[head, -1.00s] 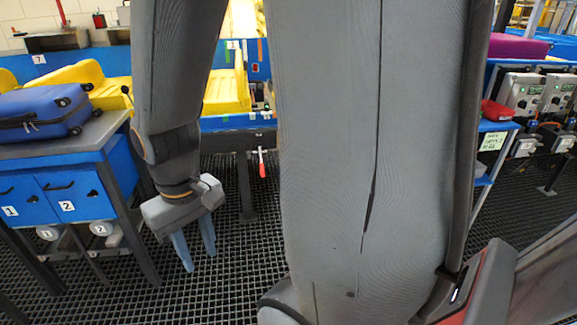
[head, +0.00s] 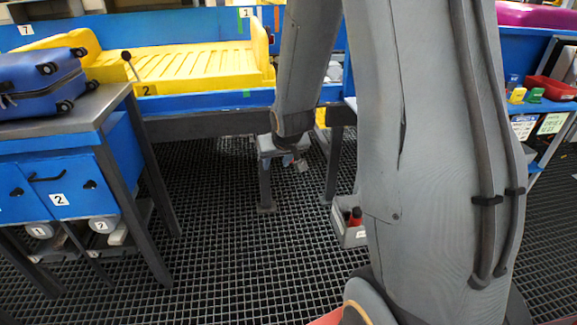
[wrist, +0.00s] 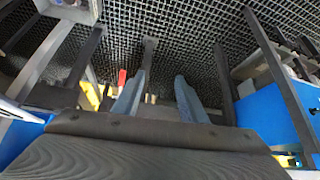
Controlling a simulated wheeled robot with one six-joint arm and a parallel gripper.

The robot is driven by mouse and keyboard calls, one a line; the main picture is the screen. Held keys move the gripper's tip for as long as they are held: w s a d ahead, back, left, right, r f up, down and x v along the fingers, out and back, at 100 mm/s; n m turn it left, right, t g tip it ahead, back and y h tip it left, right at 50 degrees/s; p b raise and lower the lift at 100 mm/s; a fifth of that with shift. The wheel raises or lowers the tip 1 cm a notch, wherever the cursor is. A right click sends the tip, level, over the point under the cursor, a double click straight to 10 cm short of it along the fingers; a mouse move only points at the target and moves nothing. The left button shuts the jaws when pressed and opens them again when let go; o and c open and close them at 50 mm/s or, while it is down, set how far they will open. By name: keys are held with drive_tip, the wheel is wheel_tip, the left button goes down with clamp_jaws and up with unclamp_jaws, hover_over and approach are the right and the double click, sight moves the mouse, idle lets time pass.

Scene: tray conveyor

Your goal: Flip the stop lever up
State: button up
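A small red handle (wrist: 122,77), which looks like the stop lever's grip, shows in the wrist view just left of my left fingertip. Whether it points up or down is unclear there. A black-knobbed lever (head: 127,57) stands at the conveyor's front.
A yellow tray (head: 180,68) sits on the blue conveyor (head: 205,101). A blue cabinet (head: 62,180) with a blue suitcase (head: 40,82) stands left. The grating floor (head: 225,265) between is clear.

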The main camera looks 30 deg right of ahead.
drive_tip(key=w+d+f+m+t+h+b, duration=0.2)
drive_tip(key=w+d+f+t+b, duration=0.9)
drive_tip(key=w+d+f+b, duration=0.75)
drive_tip(key=shift+w+a+f+p, duration=0.1)
drive_tip(key=shift+w+f+p, duration=0.15)
drive_tip(key=shift+w, duration=1.4)
drive_tip(key=shift+w+d+f+p, duration=0.15)
drive_tip(key=shift+w+f, duration=0.25)
drive_tip(key=shift+w, duration=1.25)
drive_tip(key=shift+w+a+f+p, duration=0.15)
drive_tip(key=shift+w+f+p, duration=0.15)
drive_tip(key=shift+w, duration=1.35)
clamp_jaws()
